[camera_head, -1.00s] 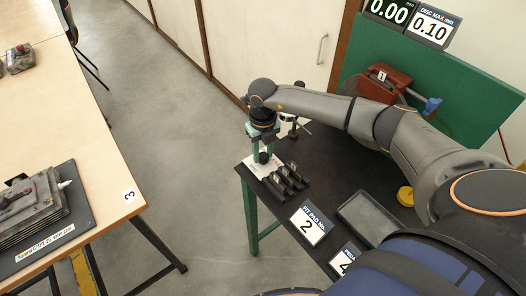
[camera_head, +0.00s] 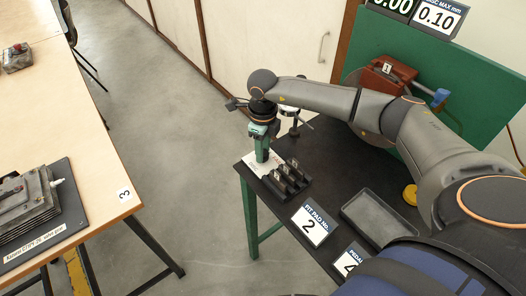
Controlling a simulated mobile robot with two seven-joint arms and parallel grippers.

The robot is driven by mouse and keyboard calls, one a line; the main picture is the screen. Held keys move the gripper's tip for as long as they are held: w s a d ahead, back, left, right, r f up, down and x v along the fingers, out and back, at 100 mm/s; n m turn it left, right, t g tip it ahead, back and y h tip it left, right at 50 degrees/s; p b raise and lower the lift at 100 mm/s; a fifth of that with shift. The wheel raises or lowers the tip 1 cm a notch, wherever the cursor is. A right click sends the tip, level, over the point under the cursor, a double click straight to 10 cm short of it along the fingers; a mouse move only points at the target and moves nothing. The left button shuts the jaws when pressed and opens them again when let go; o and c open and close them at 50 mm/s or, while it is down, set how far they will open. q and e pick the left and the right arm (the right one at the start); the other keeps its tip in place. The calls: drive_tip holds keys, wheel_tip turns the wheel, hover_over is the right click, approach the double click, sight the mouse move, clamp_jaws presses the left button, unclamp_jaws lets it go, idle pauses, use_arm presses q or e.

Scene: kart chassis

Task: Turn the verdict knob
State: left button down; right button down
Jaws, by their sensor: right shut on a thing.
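Faint lettering shows on the plate, too small to read. My left gripper is not in view.
Black pads in a holder (camera_head: 287,178) stand right beside the plate. Behind are a gauge stand (camera_head: 290,121) and a disc with a red caliper (camera_head: 387,76). A grey tray (camera_head: 372,216), a yellow cap (camera_head: 410,194) and number cards (camera_head: 313,226) lie nearer me.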

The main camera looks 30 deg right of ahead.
drive_tip(key=shift+n, duration=0.6)
drive_tip(key=shift+r+b, duration=0.1)
drive_tip(key=shift+b, duration=0.2)
drive_tip(key=c, duration=0.5)
unclamp_jaws()
wheel_tip(320, 180, up, 12)
drive_tip(key=shift+r+b, duration=0.2)
drive_tip(key=shift+b, duration=0.1)
